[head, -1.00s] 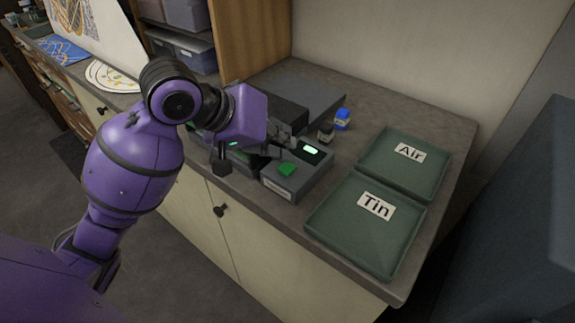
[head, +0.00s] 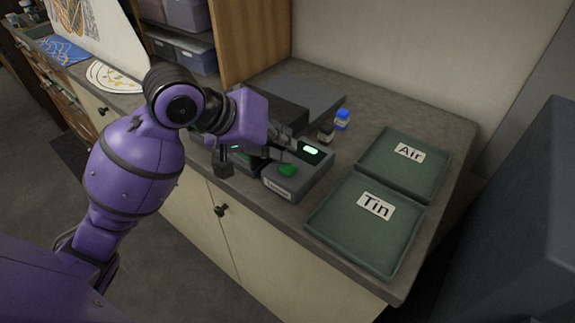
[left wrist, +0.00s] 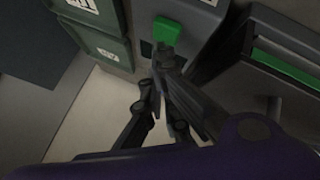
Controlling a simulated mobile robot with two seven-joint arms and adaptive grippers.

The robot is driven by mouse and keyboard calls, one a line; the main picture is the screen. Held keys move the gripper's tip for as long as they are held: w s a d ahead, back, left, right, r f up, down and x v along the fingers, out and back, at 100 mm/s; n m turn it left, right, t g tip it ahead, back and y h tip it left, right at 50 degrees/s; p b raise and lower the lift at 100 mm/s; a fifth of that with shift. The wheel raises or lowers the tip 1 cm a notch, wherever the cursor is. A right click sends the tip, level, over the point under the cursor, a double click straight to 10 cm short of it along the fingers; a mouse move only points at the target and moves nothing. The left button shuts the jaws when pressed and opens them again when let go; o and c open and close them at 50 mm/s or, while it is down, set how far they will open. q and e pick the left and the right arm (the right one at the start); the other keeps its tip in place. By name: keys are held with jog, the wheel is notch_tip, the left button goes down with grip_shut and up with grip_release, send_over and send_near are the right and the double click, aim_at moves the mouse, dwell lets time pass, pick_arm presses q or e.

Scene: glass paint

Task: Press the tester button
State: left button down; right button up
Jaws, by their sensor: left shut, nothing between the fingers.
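The tester is a grey box (head: 293,188) on the counter, with a green button (head: 288,170) on top and a lit green-white display (head: 311,150) behind it. My left gripper (head: 298,150) is shut and empty, with its fingers reaching over the tester just behind the button. In the left wrist view the shut fingertips (left wrist: 163,62) are very close to the green button (left wrist: 167,31). I cannot tell whether they touch it. My purple left wrist hides part of the devices beside the tester. My right gripper is not in view.
Two green trays stand right of the tester, labelled Tin (head: 330,222) and Air (head: 433,178). A small blue-capped bottle (head: 342,120) and a dark bottle (head: 326,131) stand behind it. A large grey box (head: 305,84) is at the back.

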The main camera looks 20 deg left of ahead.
pick_arm(q)
jog(key=shift+f, duration=0.15)
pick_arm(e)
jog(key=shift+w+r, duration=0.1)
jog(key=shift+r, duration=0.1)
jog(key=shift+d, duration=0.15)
pick_arm(q)
jog(key=shift+f, duration=0.55)
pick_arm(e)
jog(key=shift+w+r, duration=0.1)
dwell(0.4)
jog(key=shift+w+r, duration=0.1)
pick_arm(q)
jog(key=shift+r+p, duration=1)
jog(key=shift+r, duration=0.05)
jog(key=shift+f, duration=0.1)
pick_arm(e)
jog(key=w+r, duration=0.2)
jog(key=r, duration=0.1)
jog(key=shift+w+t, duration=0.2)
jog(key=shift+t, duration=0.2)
